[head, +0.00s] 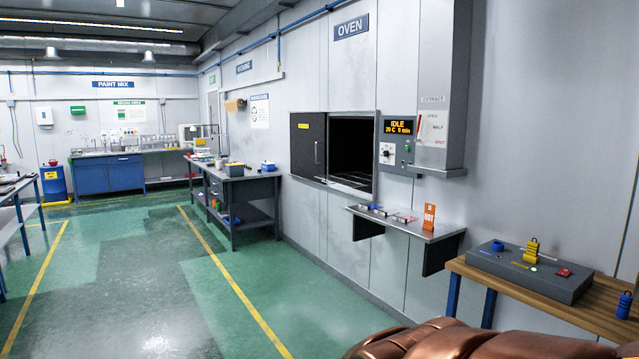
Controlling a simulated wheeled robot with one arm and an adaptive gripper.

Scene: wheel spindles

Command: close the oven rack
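The oven (351,112) is set into the grey wall right of the middle. Its dark sliding door (308,145), with an upright handle, stands at the left side, and the opening beside it is dark inside. The oven rack (350,181) shows as thin metal bars low in the opening. I cannot tell how far the rack is drawn out. The control panel (396,143) right of the opening reads IDLE, 20 C, 0 min. My gripper is not in view. A copper-coloured rounded shape that may be part of my arm shows at the bottom right.
A metal shelf (405,221) with small items and an orange sign (429,217) juts out below the oven. A wooden bench (560,302) with a grey box (529,270) stands at right. A dark workbench (245,187) stands further back. The green floor ahead is clear.

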